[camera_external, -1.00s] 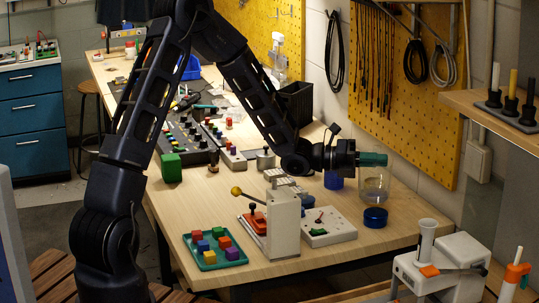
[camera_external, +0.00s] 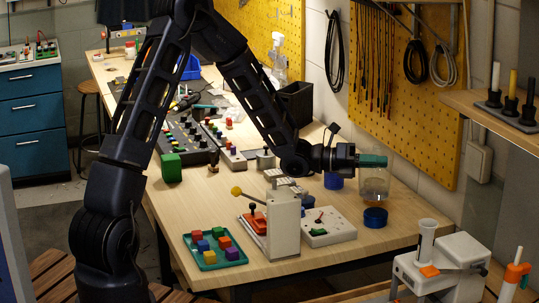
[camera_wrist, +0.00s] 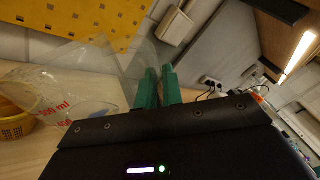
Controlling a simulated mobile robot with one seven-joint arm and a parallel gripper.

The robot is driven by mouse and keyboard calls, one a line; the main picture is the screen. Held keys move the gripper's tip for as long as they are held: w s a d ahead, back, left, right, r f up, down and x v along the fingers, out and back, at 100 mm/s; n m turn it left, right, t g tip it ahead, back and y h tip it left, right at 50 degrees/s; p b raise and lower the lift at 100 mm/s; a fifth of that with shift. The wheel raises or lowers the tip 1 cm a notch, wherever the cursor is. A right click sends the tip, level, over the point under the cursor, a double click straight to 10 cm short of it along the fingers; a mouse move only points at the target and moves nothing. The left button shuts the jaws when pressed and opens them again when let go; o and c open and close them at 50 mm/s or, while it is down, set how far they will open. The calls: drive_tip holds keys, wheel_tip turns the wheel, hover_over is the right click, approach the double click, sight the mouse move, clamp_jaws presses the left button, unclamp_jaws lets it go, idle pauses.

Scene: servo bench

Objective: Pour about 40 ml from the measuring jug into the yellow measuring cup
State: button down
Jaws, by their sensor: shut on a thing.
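My gripper (camera_external: 373,160) is shut, with green fingers that also show in the wrist view (camera_wrist: 160,88). It holds the clear measuring jug (camera_external: 374,184) at its upper part, above the bench's right side. The jug also shows in the wrist view (camera_wrist: 70,95), with red ml markings. The jug's exact tilt and its liquid level are hard to tell. A yellow, ridged object (camera_wrist: 14,124) stands at the left edge of the wrist view, partly behind the jug; I cannot tell whether it is the yellow measuring cup. No yellow cup shows in the external view.
A blue round container (camera_external: 375,217) stands just below the jug, and another blue one (camera_external: 333,181) is to its left. A white switch box (camera_external: 327,229) and a lever stand (camera_external: 284,225) are nearer the front. The yellow pegboard (camera_external: 400,100) is behind.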

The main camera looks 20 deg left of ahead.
drive_tip(key=shift+s, duration=0.1)
idle(0.5)
drive_tip(key=shift+s+m, duration=0.1)
drive_tip(key=shift+m, duration=0.3)
drive_tip(key=shift+s+d+f+m, duration=0.1)
drive_tip(key=shift+s+f+m, duration=0.2)
drive_tip(key=shift+f+m, duration=0.3)
drive_tip(key=shift+s+d+f+m, duration=0.1)
drive_tip(key=shift+s+f+m, duration=0.15)
drive_tip(key=shift+f+m, duration=0.35)
drive_tip(key=s+d+f+m, duration=0.1)
drive_tip(key=s+f+m, duration=0.3)
drive_tip(key=m, duration=0.3)
drive_tip(key=shift+f+b, duration=0.2)
drive_tip(key=shift+b, duration=0.25)
